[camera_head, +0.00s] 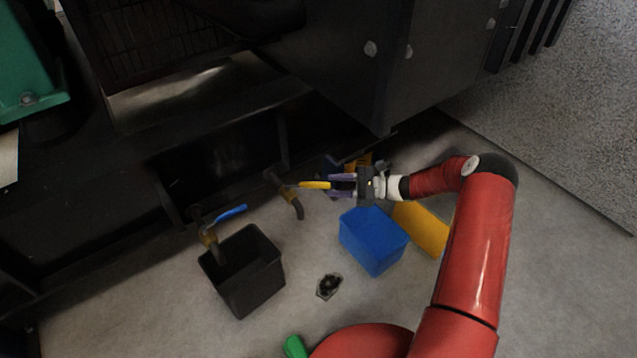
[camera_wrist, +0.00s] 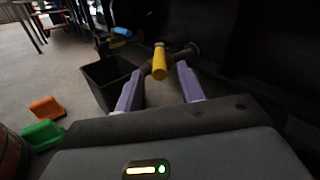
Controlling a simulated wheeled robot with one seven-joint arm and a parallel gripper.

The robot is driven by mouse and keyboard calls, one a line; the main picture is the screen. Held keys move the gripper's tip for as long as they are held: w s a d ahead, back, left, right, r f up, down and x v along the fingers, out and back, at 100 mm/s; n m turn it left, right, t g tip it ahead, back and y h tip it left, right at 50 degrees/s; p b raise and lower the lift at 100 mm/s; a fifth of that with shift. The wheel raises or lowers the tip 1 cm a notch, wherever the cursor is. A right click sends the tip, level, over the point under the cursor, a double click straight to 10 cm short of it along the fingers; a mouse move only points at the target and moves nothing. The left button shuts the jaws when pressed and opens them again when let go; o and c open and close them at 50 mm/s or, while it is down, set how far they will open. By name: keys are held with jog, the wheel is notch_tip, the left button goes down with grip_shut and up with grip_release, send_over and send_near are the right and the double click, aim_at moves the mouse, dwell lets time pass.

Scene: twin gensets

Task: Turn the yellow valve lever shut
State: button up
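The yellow valve lever (camera_head: 314,185) sticks out sideways from a brass valve on a downturned pipe (camera_head: 289,193) at the foot of the dark machine. In the wrist view the yellow lever (camera_wrist: 159,64) points toward me, between and just beyond the fingertips. My gripper (camera_head: 334,184) is open, with its two purple fingers (camera_wrist: 158,84) apart, one on each side of the lever's line. I see no clear contact between fingers and lever. A second valve with a blue lever (camera_head: 231,214) is to the left; its blue lever also shows in the wrist view (camera_wrist: 122,32).
A black bin (camera_head: 243,271) stands under the blue-lever valve. A blue bin (camera_head: 373,240) and a yellow bin (camera_head: 421,229) stand below my forearm. A small dark object (camera_head: 329,286) lies on the floor. The dark machine frame (camera_head: 230,150) is close behind the valves.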

aim_at(306, 184)
jog(key=a, duration=0.5)
jog(key=shift+w+a, duration=0.2)
grip_shut()
